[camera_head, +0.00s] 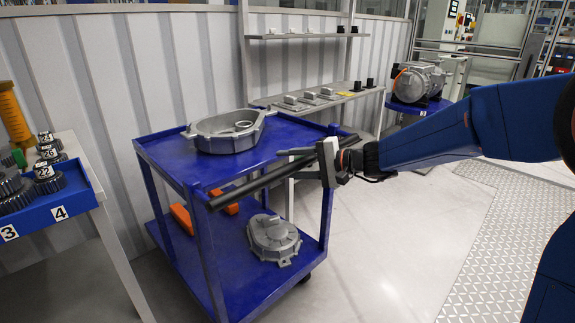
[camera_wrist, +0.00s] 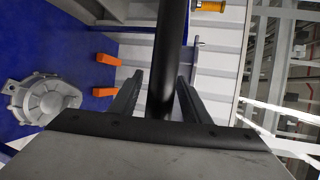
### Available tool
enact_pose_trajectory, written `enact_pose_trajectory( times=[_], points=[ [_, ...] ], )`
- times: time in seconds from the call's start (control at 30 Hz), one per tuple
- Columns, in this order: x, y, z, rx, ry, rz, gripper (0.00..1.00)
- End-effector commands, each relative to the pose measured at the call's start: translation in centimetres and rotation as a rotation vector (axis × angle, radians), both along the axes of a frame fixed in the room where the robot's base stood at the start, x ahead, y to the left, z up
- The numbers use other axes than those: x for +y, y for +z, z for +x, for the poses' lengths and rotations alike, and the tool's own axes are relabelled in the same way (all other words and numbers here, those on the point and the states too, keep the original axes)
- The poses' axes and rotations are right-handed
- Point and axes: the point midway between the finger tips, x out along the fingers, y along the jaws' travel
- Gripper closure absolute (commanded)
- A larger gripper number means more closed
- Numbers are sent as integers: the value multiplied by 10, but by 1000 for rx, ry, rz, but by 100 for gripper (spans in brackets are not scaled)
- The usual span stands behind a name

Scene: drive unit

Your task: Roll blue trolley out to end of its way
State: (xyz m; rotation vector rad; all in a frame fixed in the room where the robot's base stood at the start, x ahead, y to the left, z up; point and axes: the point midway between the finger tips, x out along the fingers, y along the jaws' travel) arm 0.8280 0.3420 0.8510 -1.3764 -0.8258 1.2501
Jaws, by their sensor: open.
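The blue trolley (camera_head: 165,147) stands beside the corrugated wall, with an upper tray and a lower shelf. Its black push bar (camera_head: 245,187) runs along the near side of the upper tray. My gripper (camera_head: 290,160) is at the right part of the bar, and its fingers are open. A grey housing ring (camera_head: 225,138) lies on the upper tray. A grey round cover (camera_head: 273,239) and orange blocks (camera_head: 181,218) are on the lower shelf.
A table with a blue gear tray (camera_head: 75,207) is close on the left. A shelf bench (camera_head: 350,97) stands behind the trolley. A grey motor unit (camera_head: 418,82) sits on a blue stand farther back. Pale floor (camera_head: 385,235) lies clear to the right, bordered by tread plate (camera_head: 510,240).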

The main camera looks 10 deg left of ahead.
Motion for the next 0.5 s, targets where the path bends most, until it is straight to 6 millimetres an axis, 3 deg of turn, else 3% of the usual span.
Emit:
enact_pose_trajectory(
  times=[0.37, 0.4, 0.5],
  points=[
    [6, -2, 2, 0, -1, 0, 57],
    [6, -2, 2, 0, -1, 0, 60],
    [6, -2, 2, 0, -1, 0, 83]
  ],
)
